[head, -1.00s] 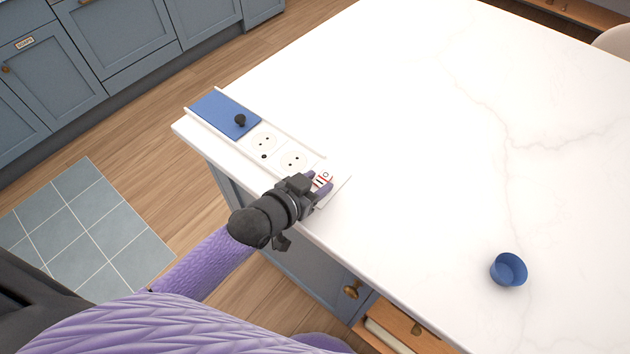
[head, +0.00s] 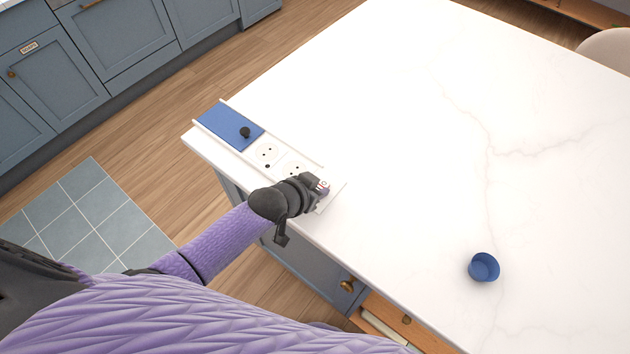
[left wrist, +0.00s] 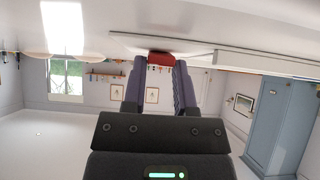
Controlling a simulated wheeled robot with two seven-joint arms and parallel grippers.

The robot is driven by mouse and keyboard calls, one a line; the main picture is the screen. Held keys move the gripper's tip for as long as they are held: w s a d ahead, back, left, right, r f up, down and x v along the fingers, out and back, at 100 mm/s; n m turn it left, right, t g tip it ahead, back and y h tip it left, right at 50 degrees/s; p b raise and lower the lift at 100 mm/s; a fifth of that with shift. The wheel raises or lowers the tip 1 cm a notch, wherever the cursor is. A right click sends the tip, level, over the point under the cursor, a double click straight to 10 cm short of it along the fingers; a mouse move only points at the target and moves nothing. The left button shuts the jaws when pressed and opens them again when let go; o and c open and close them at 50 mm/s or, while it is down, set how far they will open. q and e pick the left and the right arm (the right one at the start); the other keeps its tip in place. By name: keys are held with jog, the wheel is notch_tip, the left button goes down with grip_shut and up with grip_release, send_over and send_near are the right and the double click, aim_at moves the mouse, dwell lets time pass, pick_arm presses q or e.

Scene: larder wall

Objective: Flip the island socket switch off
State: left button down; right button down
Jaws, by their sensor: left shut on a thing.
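The island socket strip (head: 333,195) is a white panel along the worktop's near left edge, with two round sockets (head: 267,152) and a switch at its near end. My left gripper (head: 321,187) is over that near end, its wrist covering part of the nearer socket. In the left wrist view, the red switch (left wrist: 161,58) sits between the tips of my two purple-grey fingers, which are shut on it. The switch is mostly hidden in the head view, so I cannot tell its position. My right gripper is not in view.
A blue sliding cover (head: 222,124) with a black knob (head: 245,132) lies at the strip's far end. A small blue bowl (head: 484,267) stands on the white island worktop (head: 400,120), which is otherwise clear. A partly open drawer (head: 405,322) shows below the near edge.

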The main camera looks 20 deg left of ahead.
pick_arm(q)
jog(key=shift+c, duration=2)
grip_release()
jog(key=p+v, duration=0.4)
jog(key=v, duration=0.5)
jog(key=shift+s+a+r, duration=0.2)
jog(key=shift+s+r, duration=0.1)
jog(key=shift+s, duration=0.05)
